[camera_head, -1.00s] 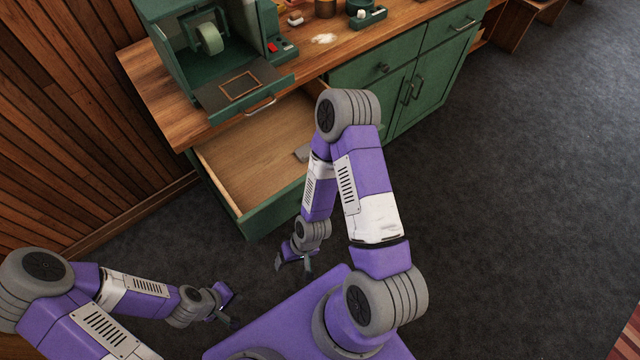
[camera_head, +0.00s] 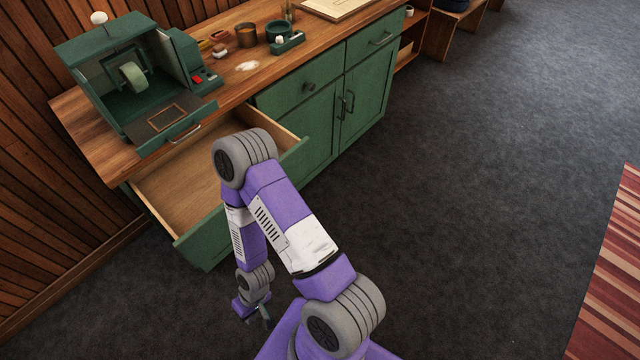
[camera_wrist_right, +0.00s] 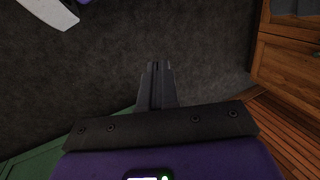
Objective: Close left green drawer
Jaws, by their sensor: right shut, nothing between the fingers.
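The left green drawer (camera_head: 207,240) is pulled out of the green cabinet, and its wooden inside shows empty where my arm does not cover it. My right arm passes in front of the drawer's right part. My right gripper (camera_head: 262,314) hangs low over the floor, in front of and below the drawer front, apart from it in the picture. In the right wrist view the right gripper (camera_wrist_right: 157,68) is shut with nothing between its fingers. A green surface shows at that view's lower left. My left gripper is out of view.
A green machine (camera_head: 128,77) stands on the wooden countertop (camera_head: 225,82) above the drawer, with small jars and tools to its right. The right drawer (camera_head: 378,38) and the doors (camera_head: 345,115) are shut. Dark carpet (camera_head: 470,190) is clear; a striped rug (camera_head: 612,270) lies right.

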